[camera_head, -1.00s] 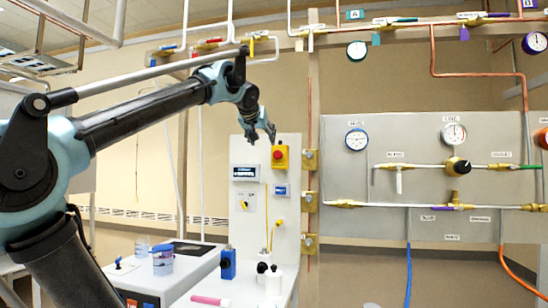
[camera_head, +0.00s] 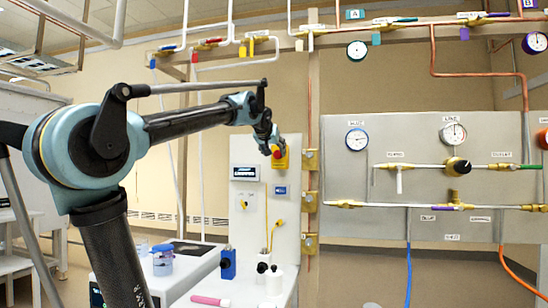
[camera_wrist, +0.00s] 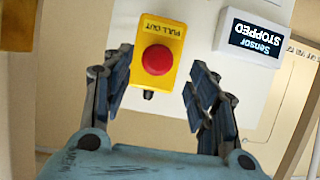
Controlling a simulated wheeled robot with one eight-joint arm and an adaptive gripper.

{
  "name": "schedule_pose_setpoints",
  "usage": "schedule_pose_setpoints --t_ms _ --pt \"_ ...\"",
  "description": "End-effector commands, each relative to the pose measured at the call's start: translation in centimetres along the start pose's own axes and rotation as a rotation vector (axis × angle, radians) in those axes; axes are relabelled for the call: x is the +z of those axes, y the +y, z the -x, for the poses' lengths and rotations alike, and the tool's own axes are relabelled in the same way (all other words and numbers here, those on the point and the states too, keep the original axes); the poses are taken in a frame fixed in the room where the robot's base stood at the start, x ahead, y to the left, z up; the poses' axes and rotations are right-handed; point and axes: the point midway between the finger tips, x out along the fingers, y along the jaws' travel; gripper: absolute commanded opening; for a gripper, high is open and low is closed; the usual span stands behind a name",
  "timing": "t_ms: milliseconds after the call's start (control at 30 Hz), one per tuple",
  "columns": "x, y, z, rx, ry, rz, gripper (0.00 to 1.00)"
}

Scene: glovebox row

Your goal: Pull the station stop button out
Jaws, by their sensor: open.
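The station stop button (camera_wrist: 157,60) is a round red knob on a yellow box labelled "PULL OUT", mounted on a pale panel. In the wrist view it appears upside down, centred between my fingers. In the head view the red button (camera_head: 277,153) shows on the panel's upper right, partly covered by my gripper (camera_head: 270,146). In the wrist view my gripper (camera_wrist: 157,88) is open, with one finger on each side of the yellow box's image. No finger visibly touches the button; the remaining depth gap is hard to judge.
A sensor display (camera_wrist: 256,38) reading "STOPPED" sits beside the yellow box. A gauge panel (camera_head: 380,225) is to the right.

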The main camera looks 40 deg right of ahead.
Motion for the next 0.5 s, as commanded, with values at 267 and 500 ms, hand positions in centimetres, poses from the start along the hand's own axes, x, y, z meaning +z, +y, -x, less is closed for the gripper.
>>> schedule_pose_setpoints --t_ms 267,500 --pt "0.0 0.0 -3.5 0.0 0.0 0.0 0.53" --pt "0.0 0.1 -4.4 0.001 0.0 0.0 0.53"
